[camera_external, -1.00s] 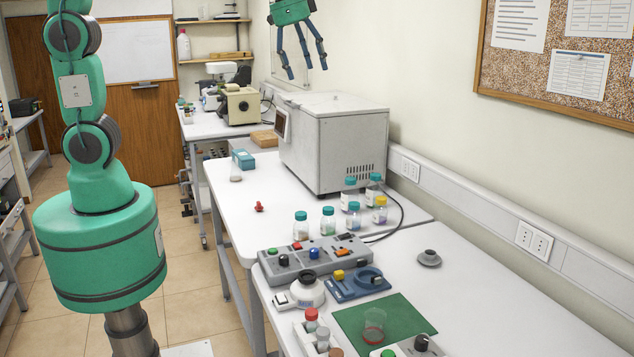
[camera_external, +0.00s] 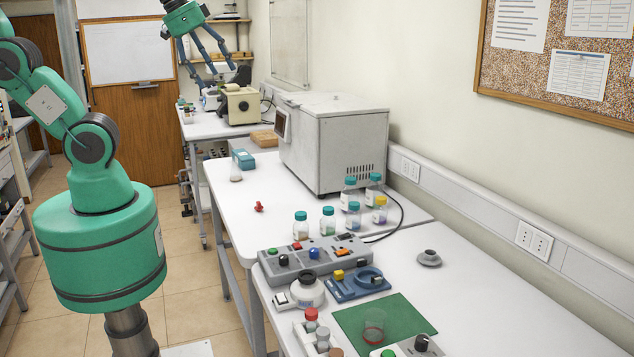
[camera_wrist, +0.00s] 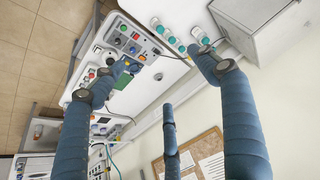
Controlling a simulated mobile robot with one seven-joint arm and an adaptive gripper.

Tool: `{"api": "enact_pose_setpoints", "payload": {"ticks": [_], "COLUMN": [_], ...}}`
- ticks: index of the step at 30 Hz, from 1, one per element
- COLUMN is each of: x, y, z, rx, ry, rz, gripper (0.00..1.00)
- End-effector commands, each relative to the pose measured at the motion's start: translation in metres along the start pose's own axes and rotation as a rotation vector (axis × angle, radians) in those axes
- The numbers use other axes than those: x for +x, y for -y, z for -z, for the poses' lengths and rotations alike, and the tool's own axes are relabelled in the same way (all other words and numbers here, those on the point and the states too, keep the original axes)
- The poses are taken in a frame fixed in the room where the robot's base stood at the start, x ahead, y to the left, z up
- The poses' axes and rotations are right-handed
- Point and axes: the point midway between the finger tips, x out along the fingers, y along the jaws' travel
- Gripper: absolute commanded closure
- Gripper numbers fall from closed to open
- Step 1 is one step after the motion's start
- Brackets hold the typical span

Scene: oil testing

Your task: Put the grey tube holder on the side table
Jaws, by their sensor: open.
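A small grey round piece with a raised hollow centre (camera_external: 429,258) stands alone on the white near table, close to the wall. A pale rack holding capped tubes (camera_external: 318,338) stands at the near table's front edge, partly cut off. I cannot tell which of the two is the grey tube holder. I cannot tell which surface is the side table. My gripper (camera_external: 212,76) is open and empty, high in the air towards the back, far from both. Its spread blue fingers also show in the wrist view (camera_wrist: 166,85), above the tables.
On the near table (camera_external: 500,310) are a grey button panel (camera_external: 314,259), a blue device (camera_external: 357,284) and a green mat (camera_external: 362,333). Several capped bottles (camera_external: 328,220) and a large white machine (camera_external: 333,140) stand on the table behind. Free room lies right of the grey round piece.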

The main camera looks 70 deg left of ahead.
Motion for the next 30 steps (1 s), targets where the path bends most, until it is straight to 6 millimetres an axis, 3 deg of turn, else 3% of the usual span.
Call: {"api": "enact_pose_setpoints", "payload": {"ticks": [3,9,23,30], "x": [-0.002,-0.001,0.0,0.014], "y": [0.002,0.003,0.004,0.003], "z": [-0.025,-0.048,-0.052,-0.059], "rx": [-0.036,-0.071,-0.078,-0.078], "ry": [-0.017,-0.031,-0.033,-0.033], "rz": [0.006,0.01,0.011,0.011], "gripper": [0.26,0.26,0.26,0.26]}}
